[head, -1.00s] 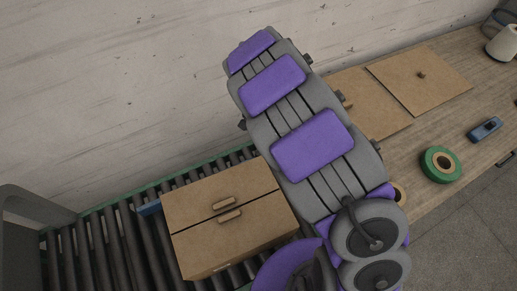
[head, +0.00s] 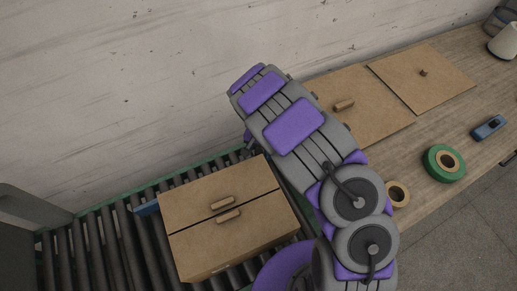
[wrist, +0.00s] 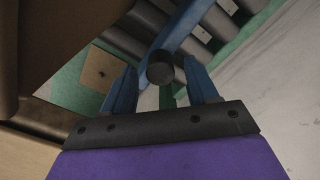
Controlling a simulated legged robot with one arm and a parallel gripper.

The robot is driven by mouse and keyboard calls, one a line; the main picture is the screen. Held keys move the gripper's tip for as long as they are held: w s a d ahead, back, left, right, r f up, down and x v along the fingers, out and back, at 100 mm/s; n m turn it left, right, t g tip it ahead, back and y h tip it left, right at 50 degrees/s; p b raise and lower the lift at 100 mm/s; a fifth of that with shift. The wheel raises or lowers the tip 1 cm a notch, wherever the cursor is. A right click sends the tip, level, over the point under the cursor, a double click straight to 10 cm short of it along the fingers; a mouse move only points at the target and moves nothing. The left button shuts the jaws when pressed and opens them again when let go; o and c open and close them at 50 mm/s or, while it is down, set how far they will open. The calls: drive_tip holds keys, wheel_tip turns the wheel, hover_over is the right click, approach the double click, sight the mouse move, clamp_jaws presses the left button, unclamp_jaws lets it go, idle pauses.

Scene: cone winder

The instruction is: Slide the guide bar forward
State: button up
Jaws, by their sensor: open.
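The guide bar (wrist: 180,26) is a blue strip across the conveyor rollers in the wrist view. A short blue piece of it (head: 147,207) shows left of the cardboard box in the head view; the rest is hidden behind the box. A dark round knob (wrist: 160,70) shows at the bar's near end. My gripper (wrist: 159,62) is open, its two blue fingers on either side of the knob. I cannot tell whether they touch it. In the head view my arm hides most of the gripper, behind the box.
The closed cardboard box (head: 228,216) sits on the roller conveyor (head: 100,246), close to my arm. Flat cardboard panels (head: 365,118), a green tape roll (head: 432,165), a tan roll (head: 397,194) and a blue tool (head: 489,127) lie on the wooden table at the right. A pale wall stands behind.

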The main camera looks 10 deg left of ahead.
drive_tip(key=shift+f, duration=0.1)
drive_tip(key=shift+c, duration=0.4)
clamp_jaws()
